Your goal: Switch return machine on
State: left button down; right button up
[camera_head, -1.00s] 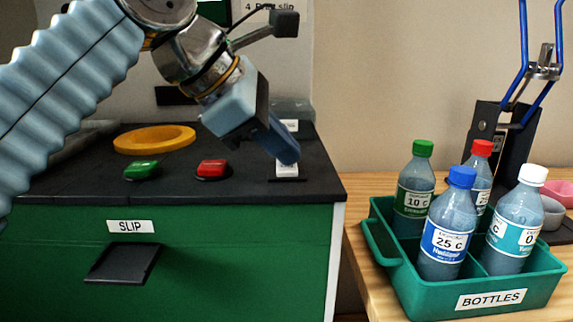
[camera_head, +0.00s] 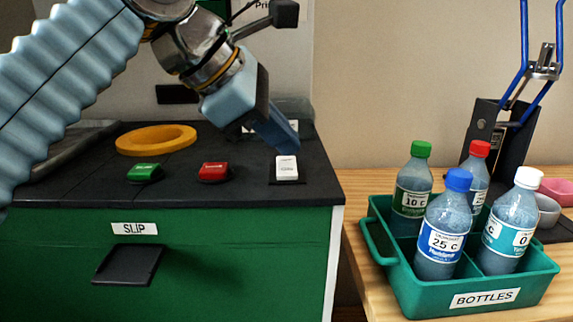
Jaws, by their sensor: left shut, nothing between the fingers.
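The return machine is a green cabinet (camera_head: 225,255) with a black top (camera_head: 235,190). On the top, a white rocker switch (camera_head: 287,168) sits on a dark plate near the right front. A red button (camera_head: 214,172) and a green button (camera_head: 144,173) are to its left. My left gripper (camera_head: 286,142) is shut and empty, pointing down to the right. In the picture its tip is just above the white switch, with no clear contact. A pale label behind the gripper is partly hidden. My right gripper is out of view.
A yellow ring (camera_head: 156,139) lies behind the buttons. A slot labelled SLIP (camera_head: 128,265) is on the cabinet front. Right of it, a wooden table holds a green BOTTLES crate (camera_head: 420,296) with several bottles. A black stand with blue rods (camera_head: 487,140) is behind.

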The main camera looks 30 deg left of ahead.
aim_at(282, 170)
pick_arm(q)
notch_tip(282, 170, up, 3)
jog(key=shift+w+a+f+p, duration=0.1)
jog(key=shift+w+p, duration=0.05)
jog(key=shift+p, duration=0.85)
jog(key=shift+r, duration=0.25)
jog(key=shift+w+a+r, duration=0.1)
jog(key=shift+w+r, duration=0.05)
jog(key=shift+r, duration=0.6)
